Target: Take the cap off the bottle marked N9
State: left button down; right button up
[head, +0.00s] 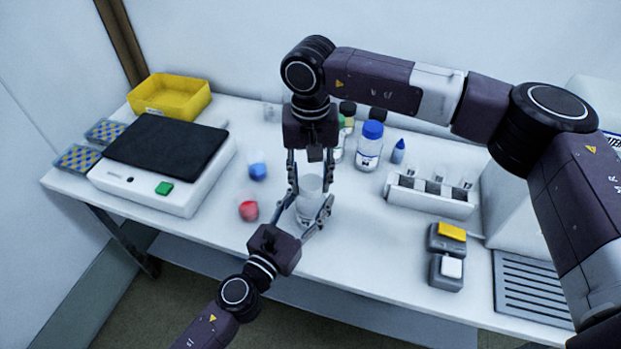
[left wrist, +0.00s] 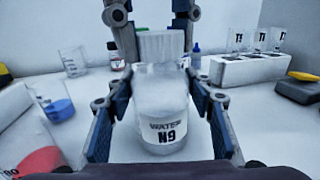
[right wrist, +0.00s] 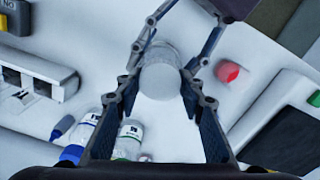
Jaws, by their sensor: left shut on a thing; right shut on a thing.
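The N9 bottle is clear, with a "WATER N9" label, and stands upright on the bench (head: 312,212); the label faces me in the left wrist view (left wrist: 162,115). Its white ribbed cap (left wrist: 160,45) sits at the top of the neck; I cannot tell whether a small gap separates them. My left gripper (head: 304,212) is shut on the bottle's body from the front side. My right gripper (head: 310,186) points down from above and is shut on the cap, which shows from above in the right wrist view (right wrist: 160,80).
Close to the bottle's left are a beaker of blue liquid (head: 257,171) and one of red (head: 248,210). Behind stands a blue-capped bottle (head: 369,150) among others. A white rack (head: 430,200) is right; a balance (head: 160,160) and yellow bin (head: 168,97) are left.

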aim_at(311, 182)
pick_arm(q)
jog(key=shift+s, duration=0.1)
pick_arm(e)
jog(key=shift+w+n, duration=0.1)
jog(key=shift+n, duration=0.2)
jog(key=shift+r, duration=0.2)
jog(key=shift+r, duration=0.9)
jog(key=shift+r, duration=0.1)
jog(key=shift+r, duration=1.95)
pick_arm(q)
jog(key=c, duration=0.9)
grip_release()
jog(key=shift+o, duration=0.2)
